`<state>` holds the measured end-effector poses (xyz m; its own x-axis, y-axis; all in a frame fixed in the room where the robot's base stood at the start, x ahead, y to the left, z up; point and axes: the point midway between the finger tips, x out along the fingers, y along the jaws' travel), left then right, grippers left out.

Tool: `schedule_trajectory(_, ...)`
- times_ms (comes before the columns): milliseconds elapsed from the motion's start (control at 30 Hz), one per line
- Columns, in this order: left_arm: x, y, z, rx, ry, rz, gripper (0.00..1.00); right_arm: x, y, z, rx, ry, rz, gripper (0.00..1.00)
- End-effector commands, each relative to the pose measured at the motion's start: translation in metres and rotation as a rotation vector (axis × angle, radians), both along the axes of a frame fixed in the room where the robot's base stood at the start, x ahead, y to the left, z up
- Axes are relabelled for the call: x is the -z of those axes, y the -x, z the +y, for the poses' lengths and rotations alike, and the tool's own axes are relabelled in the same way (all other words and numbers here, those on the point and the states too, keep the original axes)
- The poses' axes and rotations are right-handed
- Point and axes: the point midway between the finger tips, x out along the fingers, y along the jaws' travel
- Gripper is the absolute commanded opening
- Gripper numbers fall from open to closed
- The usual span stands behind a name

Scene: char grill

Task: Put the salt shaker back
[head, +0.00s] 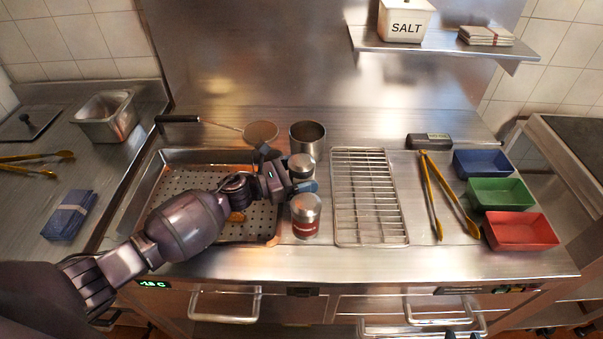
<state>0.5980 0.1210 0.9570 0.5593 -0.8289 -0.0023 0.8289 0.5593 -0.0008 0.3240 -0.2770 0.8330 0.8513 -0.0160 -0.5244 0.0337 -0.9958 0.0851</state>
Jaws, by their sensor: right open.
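Two steel-capped shakers stand on the counter. The rear shaker (300,162) is partly hidden by my left gripper (301,186), and a blue patch shows beside the fingers. The front shaker (305,208) has a red label and stands upright just in front of the gripper. My left gripper is at the rear shaker; I cannot tell whether its jaws are closed on it. I cannot read which shaker is salt. A white box marked SALT (404,20) sits on the wall shelf (440,48).
A perforated tray (165,200) lies under my left arm. A steel cup (307,139) and a pan (262,133) stand behind. A wire rack (368,197), tongs (445,195) and blue (483,163), green (500,193) and red (521,231) trays lie to the right.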

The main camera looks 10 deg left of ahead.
Motion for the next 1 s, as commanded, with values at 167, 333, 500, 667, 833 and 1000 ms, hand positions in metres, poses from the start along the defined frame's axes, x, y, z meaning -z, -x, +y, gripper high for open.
schedule_trajectory(167, 0.000, 0.000, 0.000, 0.000, 0.000, 0.000, 0.90, -0.001, -0.003, 0.000, -0.002, 0.000, -0.005, 0.43)
schedule_trajectory(333, -0.002, 0.000, 0.000, 0.000, -0.001, -0.001, 0.90, -0.006, -0.007, 0.001, -0.004, 0.000, -0.013, 0.43)
schedule_trajectory(500, -0.002, 0.008, 0.013, -0.001, -0.001, 0.002, 0.90, -0.009, -0.009, 0.001, -0.006, 0.000, -0.018, 0.43)
schedule_trajectory(667, -0.001, 0.026, 0.038, -0.002, -0.002, 0.003, 0.90, -0.007, -0.009, 0.001, -0.006, 0.001, -0.017, 0.43)
schedule_trajectory(833, -0.001, 0.044, 0.066, -0.002, -0.002, 0.001, 0.90, -0.003, -0.006, 0.001, -0.004, 0.001, -0.012, 0.43)
schedule_trajectory(1000, -0.002, 0.058, 0.087, -0.001, -0.001, 0.001, 0.90, 0.003, -0.002, 0.000, -0.002, 0.001, -0.003, 0.43)
